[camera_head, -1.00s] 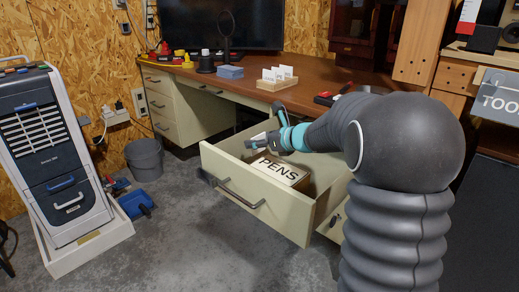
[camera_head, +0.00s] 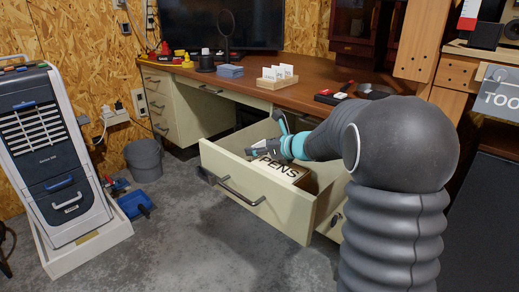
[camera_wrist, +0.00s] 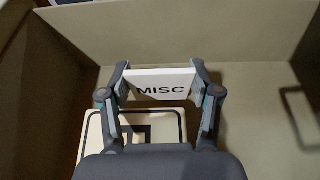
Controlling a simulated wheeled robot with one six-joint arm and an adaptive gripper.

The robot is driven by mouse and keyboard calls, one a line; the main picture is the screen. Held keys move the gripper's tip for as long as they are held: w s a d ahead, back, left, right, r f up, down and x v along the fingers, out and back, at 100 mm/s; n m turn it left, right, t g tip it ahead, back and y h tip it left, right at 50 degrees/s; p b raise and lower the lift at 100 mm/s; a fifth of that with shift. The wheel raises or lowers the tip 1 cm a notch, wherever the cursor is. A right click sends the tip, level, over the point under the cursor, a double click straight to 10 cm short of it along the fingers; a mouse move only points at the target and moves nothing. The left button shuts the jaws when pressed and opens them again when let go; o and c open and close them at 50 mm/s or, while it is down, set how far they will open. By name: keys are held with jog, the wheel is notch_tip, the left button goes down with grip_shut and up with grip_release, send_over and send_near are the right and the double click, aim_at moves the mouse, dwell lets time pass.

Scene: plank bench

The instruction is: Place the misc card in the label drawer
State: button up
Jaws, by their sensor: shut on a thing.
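The misc card (camera_wrist: 160,84) is a white card with MISC in black letters. My gripper (camera_wrist: 160,80) is shut on it, a finger at each end, in the wrist view. In the head view my gripper (camera_head: 262,148) is over the open cream drawer (camera_head: 240,188). The card is too small to make out clearly there. A box or card marked PENS (camera_head: 280,166) lies inside the drawer below my gripper; part of it also shows under the fingers in the wrist view (camera_wrist: 92,130). Whether the misc card touches anything in the drawer, I cannot tell.
A wooden holder with several white cards (camera_head: 276,80) stands on the brown desk (camera_head: 330,75). A blue box (camera_head: 230,71) and a round black stand are left of it. A grey bucket (camera_head: 145,160) and a wheeled machine (camera_head: 50,150) stand left on the floor.

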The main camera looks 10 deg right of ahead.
jog(key=shift+f, duration=0.35)
jog(key=o, duration=0.9)
jog(key=shift+s+f, duration=0.1)
jog(key=shift+f, duration=0.1)
jog(key=shift+r+p, duration=0.45)
jog(key=shift+p, duration=0.1)
jog(key=v, duration=1.2)
jog(key=shift+r+p, duration=0.4)
jog(key=shift+r, duration=0.05)
